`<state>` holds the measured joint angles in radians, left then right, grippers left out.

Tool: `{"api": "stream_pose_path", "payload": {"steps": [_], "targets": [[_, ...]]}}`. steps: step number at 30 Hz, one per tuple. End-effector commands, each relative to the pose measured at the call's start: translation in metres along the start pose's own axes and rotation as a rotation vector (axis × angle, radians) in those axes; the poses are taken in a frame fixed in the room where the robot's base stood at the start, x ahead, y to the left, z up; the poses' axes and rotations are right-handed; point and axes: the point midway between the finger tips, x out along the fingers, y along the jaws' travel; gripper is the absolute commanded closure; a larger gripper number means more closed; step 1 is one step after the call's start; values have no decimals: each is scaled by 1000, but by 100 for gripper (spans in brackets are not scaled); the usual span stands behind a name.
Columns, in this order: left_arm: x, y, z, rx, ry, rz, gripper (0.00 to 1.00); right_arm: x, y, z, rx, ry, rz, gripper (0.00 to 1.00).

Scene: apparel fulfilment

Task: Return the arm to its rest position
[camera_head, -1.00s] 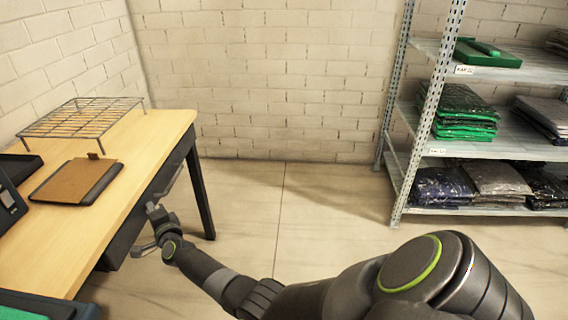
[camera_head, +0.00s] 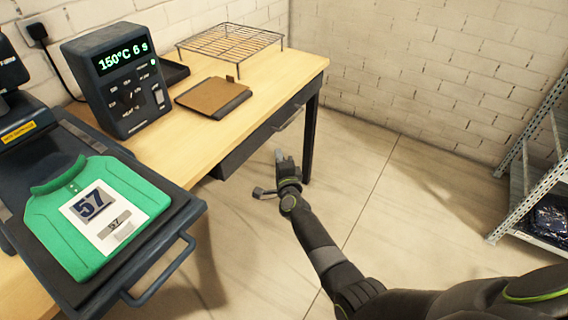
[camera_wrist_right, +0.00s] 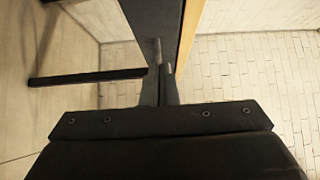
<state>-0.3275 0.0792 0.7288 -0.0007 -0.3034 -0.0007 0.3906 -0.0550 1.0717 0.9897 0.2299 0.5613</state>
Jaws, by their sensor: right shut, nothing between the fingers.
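My right arm reaches in from the lower right in the head view. Its gripper (camera_head: 279,158) is beside the front edge of the wooden table, over the floor, near the table's drawer front. The right wrist view shows its two fingers (camera_wrist_right: 164,70) close together with nothing between them, with the dark table side and a table leg beyond. My left gripper is not in view.
The wooden table (camera_head: 215,140) carries a control box (camera_head: 118,82) reading 150°C 6 s, a wire rack (camera_head: 230,42) and a brown pad (camera_head: 212,95). A green shirt (camera_head: 65,215) with a "57" print lies on a dark press plate (camera_head: 178,222). A metal shelf (camera_head: 530,150) stands right. Floor between is clear.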

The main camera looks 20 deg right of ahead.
Motion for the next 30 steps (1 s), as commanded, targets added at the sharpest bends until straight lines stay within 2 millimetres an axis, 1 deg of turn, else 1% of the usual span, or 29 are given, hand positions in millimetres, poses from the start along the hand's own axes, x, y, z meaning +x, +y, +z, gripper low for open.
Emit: {"api": "stream_pose_path", "payload": {"steps": [1, 6, 10, 16, 19, 20, 23, 24, 26, 27, 29, 30], "targets": [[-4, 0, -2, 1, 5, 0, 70, -9, -1, -1, 0, 1, 2, 100], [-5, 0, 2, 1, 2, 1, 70, -30, 1, 0, 0, 0, 2, 100], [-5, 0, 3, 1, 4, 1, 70, -39, 1, -1, -1, 1, 2, 100], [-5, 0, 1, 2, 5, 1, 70, -42, 1, -1, -2, 1, 1, 100], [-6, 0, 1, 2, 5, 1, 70, -46, 10, -2, -30, -4, 22, 100], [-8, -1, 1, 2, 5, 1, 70, -49, 17, -4, -52, -9, 38, 100], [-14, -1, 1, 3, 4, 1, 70, -70, 56, -11, -174, -37, 126, 100], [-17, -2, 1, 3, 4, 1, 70, -83, 78, -16, -242, -58, 175, 100], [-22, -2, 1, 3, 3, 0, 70, -107, 114, -24, -355, -97, 259, 100], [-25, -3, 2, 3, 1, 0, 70, -126, 138, -30, -431, -128, 317, 100], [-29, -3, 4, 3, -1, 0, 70, -156, 172, -39, -541, -180, 401, 100], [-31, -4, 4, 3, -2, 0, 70, -178, 194, -45, -610, -219, 457, 100]]}}
